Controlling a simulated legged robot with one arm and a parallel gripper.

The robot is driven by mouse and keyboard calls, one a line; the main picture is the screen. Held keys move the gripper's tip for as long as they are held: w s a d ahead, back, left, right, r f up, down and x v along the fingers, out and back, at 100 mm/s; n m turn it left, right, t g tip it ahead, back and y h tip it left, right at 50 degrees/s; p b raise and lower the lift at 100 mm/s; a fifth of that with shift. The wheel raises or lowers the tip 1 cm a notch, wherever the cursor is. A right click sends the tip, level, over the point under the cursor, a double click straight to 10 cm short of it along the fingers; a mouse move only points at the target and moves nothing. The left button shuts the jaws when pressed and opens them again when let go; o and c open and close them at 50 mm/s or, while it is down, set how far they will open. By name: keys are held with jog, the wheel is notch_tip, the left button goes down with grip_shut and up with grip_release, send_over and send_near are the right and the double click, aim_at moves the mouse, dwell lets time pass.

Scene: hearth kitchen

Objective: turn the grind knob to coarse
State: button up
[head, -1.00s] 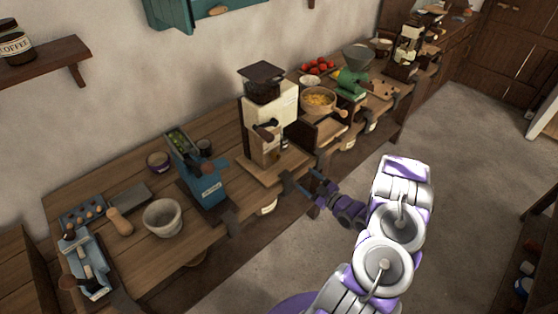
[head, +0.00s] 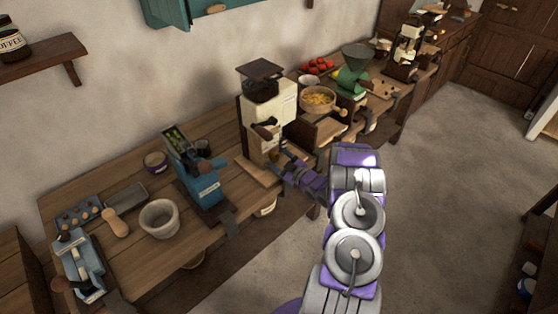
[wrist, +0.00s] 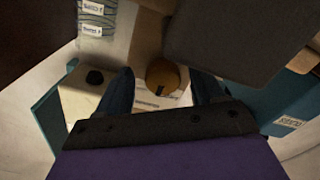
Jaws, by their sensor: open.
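The cream grinder (head: 283,108) with a dark hopper stands on the wooden bench in the head view. A brown knob (head: 266,131) shows on its front. In the wrist view a round wooden knob (wrist: 162,72) with a dark mark sits in front of a pale panel (wrist: 82,101) with small lettering. My gripper (wrist: 163,84) is open, with one dark finger on each side of the wooden knob. I cannot tell whether the fingers touch it. In the head view my gripper (head: 279,163) is close to the grinder's front, its tips partly hidden.
A blue machine (head: 206,184) stands left of the grinder, with a grey bowl (head: 160,218) beyond it. A bowl of yellow pieces (head: 318,99) and a green grinder (head: 352,78) are to the right. A small black knob (wrist: 95,77) shows beside my left finger.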

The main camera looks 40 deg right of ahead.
jog(key=shift+a, duration=0.25)
jog(key=shift+d, duration=0.15)
jog(key=c, duration=1)
jog(key=shift+r+m+p, duration=0.1)
jog(key=shift+m+p, duration=0.2)
jog(key=shift+p, duration=0.1)
jog(key=shift+c, duration=0.3)
jog(key=shift+r+m+p, duration=0.1)
jog(key=shift+m+p, duration=0.8)
jog(key=m+p, duration=0.2)
jog(key=m, duration=0.1)
jog(key=shift+m, duration=0.3)
jog(key=m+p, duration=0.2)
jog(key=m, duration=0.3)
jog(key=shift+m, duration=0.4)
jog(key=shift+p, duration=0.3)
